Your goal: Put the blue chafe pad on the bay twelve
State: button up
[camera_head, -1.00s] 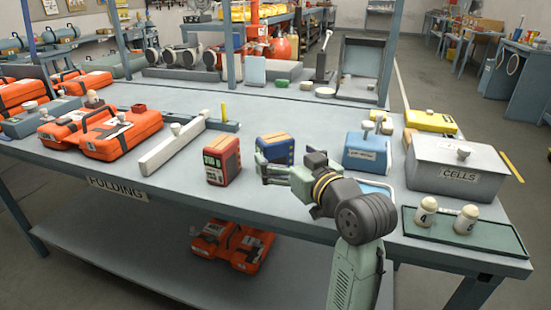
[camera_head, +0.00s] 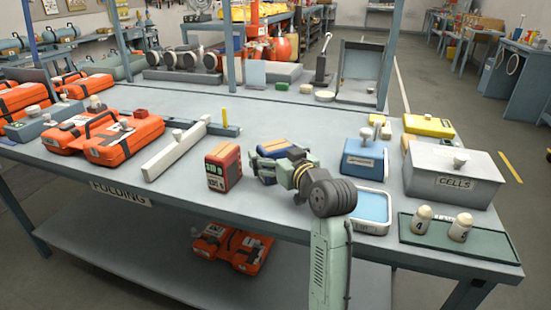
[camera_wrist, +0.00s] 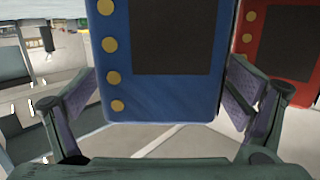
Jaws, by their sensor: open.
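A blue boxy item (camera_head: 274,147) with a dark panel and yellow dots stands on the bench, partly hidden behind my gripper (camera_head: 263,170). In the wrist view the blue item (camera_wrist: 165,100) fills the space between my two fingers (camera_wrist: 160,95). The fingers are open on either side of it, and I cannot tell whether they touch it. A flat light-blue pad (camera_head: 369,207) in a white-rimmed tray lies right of my wrist. I cannot tell which blue thing is the chafe pad. No bay twelve label is readable.
A red boxy item (camera_head: 223,168) stands close left of my gripper. A long white bar (camera_head: 175,150) lies further left, near orange cases (camera_head: 124,138). Right are a blue box (camera_head: 365,158), a grey CELLS box (camera_head: 452,175) and a green tray (camera_head: 425,238) with two bottles.

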jog(key=shift+c, duration=0.4)
jog(key=c, duration=1.5)
jog(key=shift+c, duration=0.9)
jog(key=shift+r, duration=0.1)
